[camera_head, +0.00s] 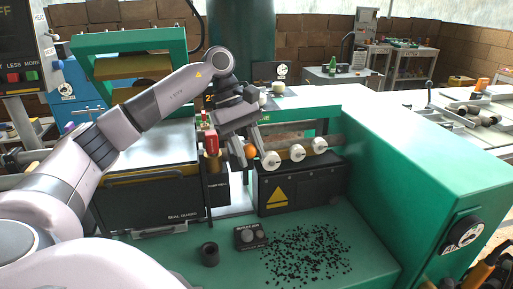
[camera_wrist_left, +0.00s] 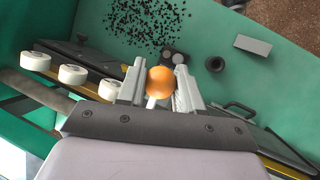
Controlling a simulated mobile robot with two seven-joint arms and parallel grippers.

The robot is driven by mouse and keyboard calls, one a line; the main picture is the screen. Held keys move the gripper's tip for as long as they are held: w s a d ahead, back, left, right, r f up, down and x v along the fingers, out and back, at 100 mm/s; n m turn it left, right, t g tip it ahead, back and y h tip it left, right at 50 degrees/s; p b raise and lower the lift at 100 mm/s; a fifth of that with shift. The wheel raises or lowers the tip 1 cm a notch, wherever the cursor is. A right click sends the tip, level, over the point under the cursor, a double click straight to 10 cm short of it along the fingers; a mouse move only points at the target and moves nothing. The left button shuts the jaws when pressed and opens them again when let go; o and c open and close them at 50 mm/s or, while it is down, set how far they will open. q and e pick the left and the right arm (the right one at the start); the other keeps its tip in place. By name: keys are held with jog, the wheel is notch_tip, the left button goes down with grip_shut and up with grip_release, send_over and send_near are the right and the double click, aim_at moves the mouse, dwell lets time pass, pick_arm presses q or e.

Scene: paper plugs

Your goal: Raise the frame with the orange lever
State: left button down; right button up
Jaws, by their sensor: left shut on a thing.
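The orange lever's round knob (camera_head: 250,152) shows at the middle of the head view, in front of the green machine. In the left wrist view the orange knob (camera_wrist_left: 160,81) sits between the two grey fingers, on a short pale stem. My left gripper (camera_head: 244,156) points down and is shut on this knob; it also shows in the left wrist view (camera_wrist_left: 160,72). The gripper hides most of the lever's shaft. A green frame (camera_head: 298,115) stands behind the gripper. I cannot tell how the lever joins it. My right gripper is not in view.
White rollers (camera_head: 297,152) sit just right of the gripper. A red-topped part (camera_head: 211,140) stands close on its left. A dark cup (camera_head: 209,254), a small button box (camera_head: 250,236) and scattered black bits (camera_head: 306,252) lie on the green surface. A green housing (camera_head: 420,170) rises at right.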

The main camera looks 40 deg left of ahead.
pick_arm(q)
jog(key=shift+s+a+m, duration=0.2)
jog(key=shift+m, duration=0.2)
jog(key=c, duration=0.8)
grip_release()
jog(key=shift+s, duration=0.1)
jog(key=shift+o, duration=0.2)
jog(key=shift+r, duration=0.15)
jog(key=v, duration=0.7)
